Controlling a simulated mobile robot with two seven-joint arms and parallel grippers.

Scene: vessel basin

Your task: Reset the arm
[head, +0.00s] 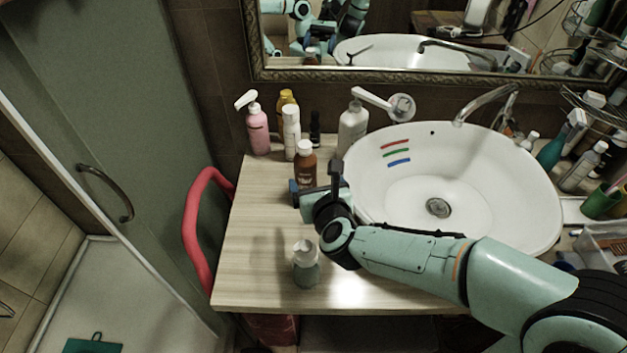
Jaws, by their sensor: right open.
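My right arm comes in from the lower right and reaches across the front of the basin. My right gripper (314,187) is open over the wooden counter (250,225), left of the basin. Its fingers are close to a brown bottle with a white cap (305,168); I cannot tell whether they touch it. A small clear bottle with a white cap (306,265) stands on the counter in front of the gripper. My left gripper is not in view.
The white basin (520,200) has a faucet (487,103) behind it. A pink pump bottle (257,130) and several other bottles stand along the back. More bottles crowd the right side. A red handle (190,225) borders the counter's left. The front left counter is mostly clear.

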